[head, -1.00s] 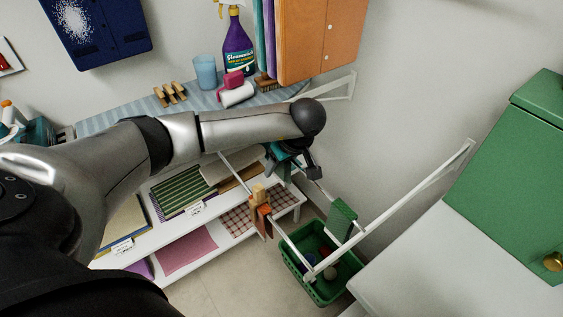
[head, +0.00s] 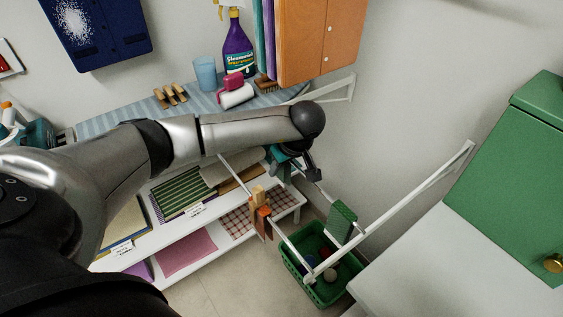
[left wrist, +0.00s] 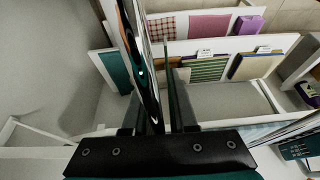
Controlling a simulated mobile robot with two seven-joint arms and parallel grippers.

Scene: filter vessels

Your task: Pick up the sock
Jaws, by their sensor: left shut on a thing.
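My left gripper (head: 316,178) is above the white drying rack (head: 395,210). In the left wrist view its fingers (left wrist: 158,128) are close together, with a narrow dark strip (left wrist: 176,95) between them; I cannot tell what it is. A glossy dark piece (left wrist: 141,75) crosses in front of the left finger. An orange piece (head: 263,224) hangs on the rack under a yellow clip (head: 258,195). A green cloth (head: 341,220) hangs on an inner rod, apart from the gripper. I cannot tell for certain which piece is the sock. My right gripper is out of view.
A green basket (head: 322,291) with several small balls stands on the floor under the rack. White shelves (head: 215,205) with folded cloths are to the left. A white counter (head: 430,275) and a green cabinet (head: 515,180) are at right.

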